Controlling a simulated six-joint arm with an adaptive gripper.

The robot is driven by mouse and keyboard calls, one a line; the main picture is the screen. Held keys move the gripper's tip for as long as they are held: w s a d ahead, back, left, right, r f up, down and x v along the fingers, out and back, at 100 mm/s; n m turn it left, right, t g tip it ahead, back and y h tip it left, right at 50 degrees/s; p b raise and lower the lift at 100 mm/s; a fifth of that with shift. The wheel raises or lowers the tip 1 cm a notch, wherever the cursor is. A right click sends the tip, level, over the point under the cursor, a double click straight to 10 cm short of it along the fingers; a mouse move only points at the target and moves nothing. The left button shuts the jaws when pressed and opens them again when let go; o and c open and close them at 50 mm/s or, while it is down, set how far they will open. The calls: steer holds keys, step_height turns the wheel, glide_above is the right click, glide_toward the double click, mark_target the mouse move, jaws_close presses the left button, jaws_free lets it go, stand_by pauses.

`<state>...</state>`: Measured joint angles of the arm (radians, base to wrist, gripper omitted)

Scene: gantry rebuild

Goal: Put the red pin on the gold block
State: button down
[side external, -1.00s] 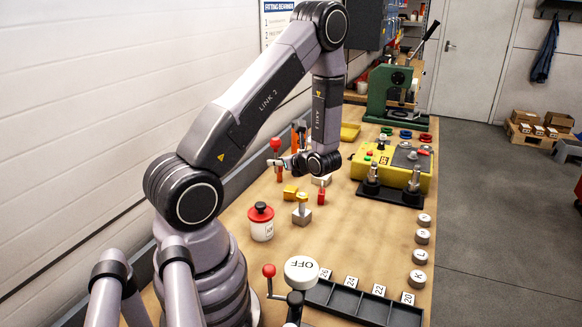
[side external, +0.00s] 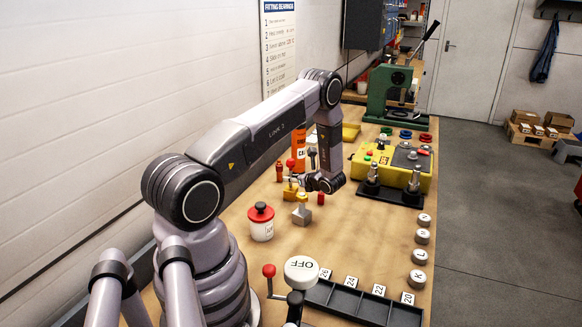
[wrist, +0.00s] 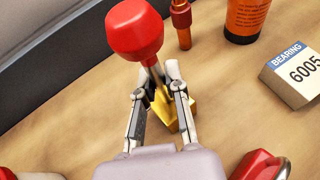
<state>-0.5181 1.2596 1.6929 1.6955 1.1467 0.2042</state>
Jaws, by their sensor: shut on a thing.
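The gold block (wrist: 168,115) lies directly under the shaft, partly hidden by my fingers. In the side view, the red pin (side external: 291,164) is above the gold block (side external: 290,194), with my gripper (side external: 296,180) between knob and block. The shaft looks slightly tilted in the wrist view. I cannot tell whether its lower end touches or sits in the block.
Small red cylinders (side external: 321,198) (side external: 279,171), an orange bottle (side external: 299,150) and a red-lidded jar (side external: 261,222) are nearby. A yellow fixture (side external: 395,166) stands to the right.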

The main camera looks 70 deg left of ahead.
steer(key=shift+f, duration=0.15)
steer(key=c, duration=1.2)
jaws_free()
steer(key=shift+o, duration=0.2)
steer(key=v, duration=1.2)
